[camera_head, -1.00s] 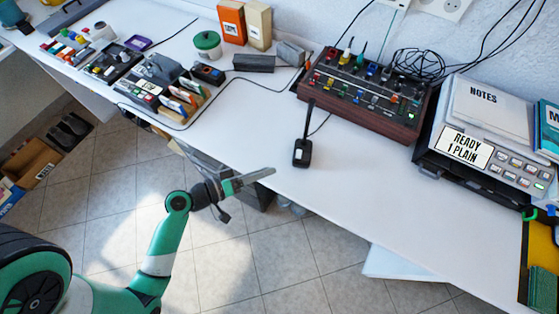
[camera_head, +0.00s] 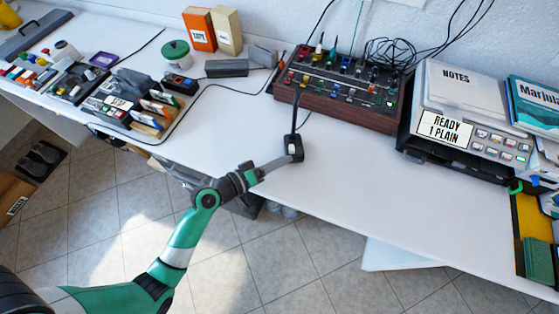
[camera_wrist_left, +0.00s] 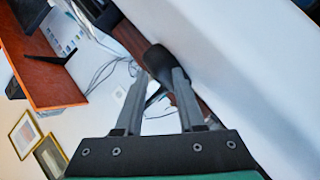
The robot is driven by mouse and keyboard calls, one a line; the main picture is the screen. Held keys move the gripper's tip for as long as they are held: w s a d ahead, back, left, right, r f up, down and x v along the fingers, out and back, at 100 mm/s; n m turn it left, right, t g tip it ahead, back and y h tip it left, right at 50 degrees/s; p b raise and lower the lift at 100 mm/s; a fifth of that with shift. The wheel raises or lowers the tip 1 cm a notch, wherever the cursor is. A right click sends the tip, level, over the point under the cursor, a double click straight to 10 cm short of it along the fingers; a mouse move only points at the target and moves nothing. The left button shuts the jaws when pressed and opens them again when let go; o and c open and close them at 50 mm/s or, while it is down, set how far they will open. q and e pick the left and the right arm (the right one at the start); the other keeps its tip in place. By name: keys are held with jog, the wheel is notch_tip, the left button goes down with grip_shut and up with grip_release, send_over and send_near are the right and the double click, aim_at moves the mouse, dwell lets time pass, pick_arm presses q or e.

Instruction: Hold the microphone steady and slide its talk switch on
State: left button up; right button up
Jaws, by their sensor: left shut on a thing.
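The microphone (camera_head: 295,143) stands upright on the white table, in front of the mixer. It has a small black base with a pale patch and a thin black stem; the switch's setting is too small to tell. My left gripper (camera_head: 285,157) reaches it from the front left and is shut on its base. In the left wrist view, the black base (camera_wrist_left: 157,60) lies between the fingertips of my left gripper (camera_wrist_left: 160,80). My right gripper is not in view.
The mixer (camera_head: 340,105) with cables stands behind the microphone. A printer (camera_head: 470,125) labelled "READY 1 PLAIN" is to its right. The table (camera_head: 370,190) is clear to the microphone's right.

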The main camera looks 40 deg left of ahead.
pick_arm(q)
jog(key=shift+f, duration=0.15)
grip_shut()
jog(key=shift+f, duration=0.1)
jog(key=shift+s, duration=0.1)
jog(key=shift+r, duration=0.2)
dwell(0.6)
jog(key=shift+o, duration=1.1)
grip_release()
